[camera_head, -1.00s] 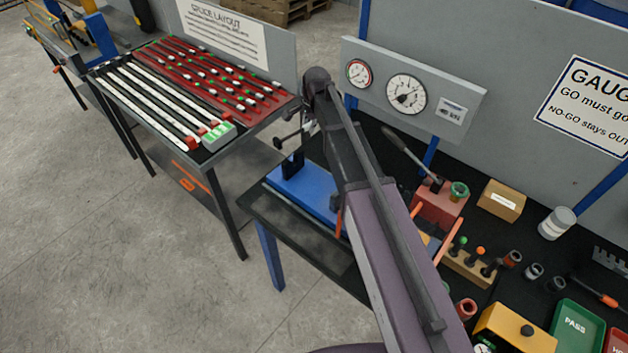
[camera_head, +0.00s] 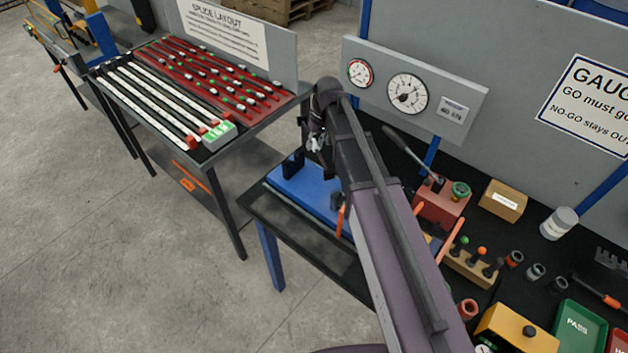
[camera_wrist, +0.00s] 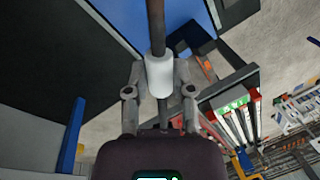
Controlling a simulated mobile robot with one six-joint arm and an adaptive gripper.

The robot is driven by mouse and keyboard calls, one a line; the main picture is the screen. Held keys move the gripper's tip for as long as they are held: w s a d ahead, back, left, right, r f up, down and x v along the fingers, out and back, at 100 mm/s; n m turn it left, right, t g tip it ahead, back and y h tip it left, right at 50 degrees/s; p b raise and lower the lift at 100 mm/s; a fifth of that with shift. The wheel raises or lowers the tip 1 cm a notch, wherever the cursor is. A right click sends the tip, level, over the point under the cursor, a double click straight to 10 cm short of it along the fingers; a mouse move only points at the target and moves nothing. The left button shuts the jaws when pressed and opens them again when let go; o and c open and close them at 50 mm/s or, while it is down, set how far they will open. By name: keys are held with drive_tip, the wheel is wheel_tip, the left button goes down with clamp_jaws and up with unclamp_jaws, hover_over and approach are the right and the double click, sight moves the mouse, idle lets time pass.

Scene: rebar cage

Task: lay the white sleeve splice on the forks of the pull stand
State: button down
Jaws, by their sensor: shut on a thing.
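In the wrist view the white sleeve splice (camera_wrist: 160,77) sits around a dark bar (camera_wrist: 156,25), between the fingers of my gripper (camera_wrist: 160,70), which is shut on it. In the head view my gripper (camera_head: 317,140) is above the pull stand, partly behind my arm, and only a small pale patch shows there. The pull stand (camera_head: 303,190) has a blue base with dark upright forks (camera_head: 293,165); my arm hides its right part. In the wrist view the blue base (camera_wrist: 190,12) and a dark fork (camera_wrist: 210,62) lie beyond the sleeve, which appears held apart from them.
A splice layout table (camera_head: 245,130) with red and white bars stands to the left. A gauge panel (camera_head: 450,85) rises behind the stand. A red hand pump (camera_head: 437,205), a cardboard box (camera_head: 502,200) and gauge tools crowd the black bench to the right.

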sight(317, 153)
drive_tip(key=s+n, duration=0.1)
drive_tip(key=n, duration=0.1)
drive_tip(key=s+n, duration=0.1)
drive_tip(key=n, duration=0.1)
drive_tip(key=s+d+n+g, duration=0.1)
drive_tip(key=n, duration=0.1)
drive_tip(key=shift+s+f+h, duration=0.15)
drive_tip(key=shift+s+h, duration=0.15)
drive_tip(key=shift+a+f, duration=0.1)
drive_tip(key=shift+f, duration=0.05)
wheel_tip(317, 153, down, 6)
drive_tip(key=b, duration=0.6)
drive_tip(key=shift+f+b, duration=0.1)
drive_tip(key=shift+b, duration=0.25)
drive_tip(key=shift+f+b, duration=1.75)
drive_tip(key=shift+b, duration=0.05)
drive_tip(key=shift+f, duration=0.2)
drive_tip(key=shift+c, duration=2.4)
unclamp_jaws()
drive_tip(key=shift+r, duration=0.1)
drive_tip(key=shift+r, duration=0.15)
